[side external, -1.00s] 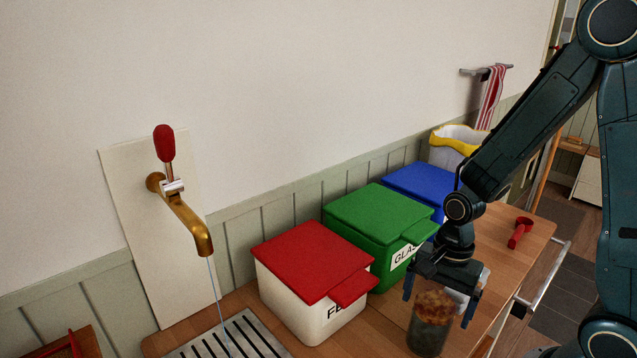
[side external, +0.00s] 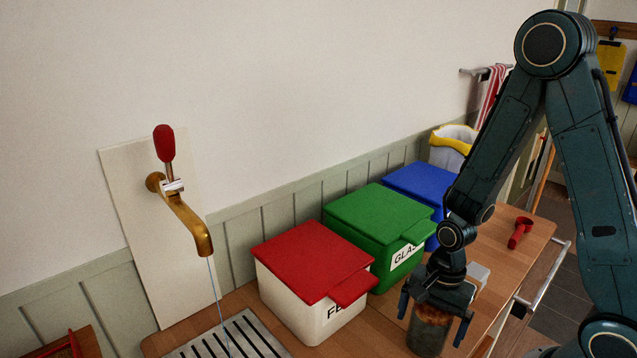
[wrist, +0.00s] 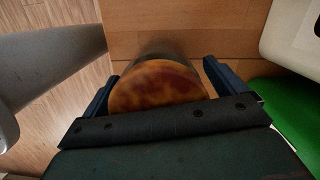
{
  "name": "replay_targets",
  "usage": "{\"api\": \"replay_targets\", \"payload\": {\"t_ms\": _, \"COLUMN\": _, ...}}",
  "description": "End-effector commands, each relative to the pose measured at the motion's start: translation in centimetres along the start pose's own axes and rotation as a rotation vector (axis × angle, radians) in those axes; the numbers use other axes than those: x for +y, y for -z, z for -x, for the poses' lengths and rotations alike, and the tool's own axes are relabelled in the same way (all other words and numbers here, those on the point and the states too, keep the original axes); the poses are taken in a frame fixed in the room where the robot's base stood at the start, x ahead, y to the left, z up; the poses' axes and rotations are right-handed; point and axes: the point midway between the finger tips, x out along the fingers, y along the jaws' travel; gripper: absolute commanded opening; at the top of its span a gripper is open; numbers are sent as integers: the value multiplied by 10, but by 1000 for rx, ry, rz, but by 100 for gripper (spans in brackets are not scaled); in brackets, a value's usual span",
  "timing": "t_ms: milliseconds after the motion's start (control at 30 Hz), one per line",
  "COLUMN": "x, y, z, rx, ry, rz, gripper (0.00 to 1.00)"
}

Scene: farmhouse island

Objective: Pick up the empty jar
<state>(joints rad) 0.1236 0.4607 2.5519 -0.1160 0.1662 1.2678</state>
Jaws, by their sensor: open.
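The jar (side external: 428,334) stands upright on the wooden worktop near its front edge, at the bottom of the side view. It is dark glass with a mottled orange-brown top. In the wrist view its round top (wrist: 157,87) lies between the two blue fingers. My gripper (side external: 433,316) is open and points down over the jar, with a finger on either side of it. I cannot tell whether the fingers touch the glass. The gripper body hides part of the jar's top in the side view.
Behind the jar stand a white bin with a red lid (side external: 313,259), a green bin (side external: 378,216) marked for glass and a blue bin (side external: 422,190). A brass tap (side external: 188,221) runs over a drain grate (side external: 232,339). A red scoop (side external: 519,232) lies on the right. A rail (side external: 543,284) runs along the front edge.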

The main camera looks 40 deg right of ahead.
Motion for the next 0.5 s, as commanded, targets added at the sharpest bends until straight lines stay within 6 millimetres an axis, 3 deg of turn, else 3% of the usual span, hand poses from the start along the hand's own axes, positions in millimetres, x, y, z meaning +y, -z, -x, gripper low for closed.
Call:
{"api": "replay_targets", "payload": {"t_ms": 333, "x": 0, "y": 0, "z": 0, "rx": 0, "ry": 0, "rz": 0, "gripper": 94}}
{"api": "replay_targets", "payload": {"t_ms": 500, "x": 0, "y": 0, "z": 0, "rx": 0, "ry": 0, "rz": 0, "gripper": 61}}
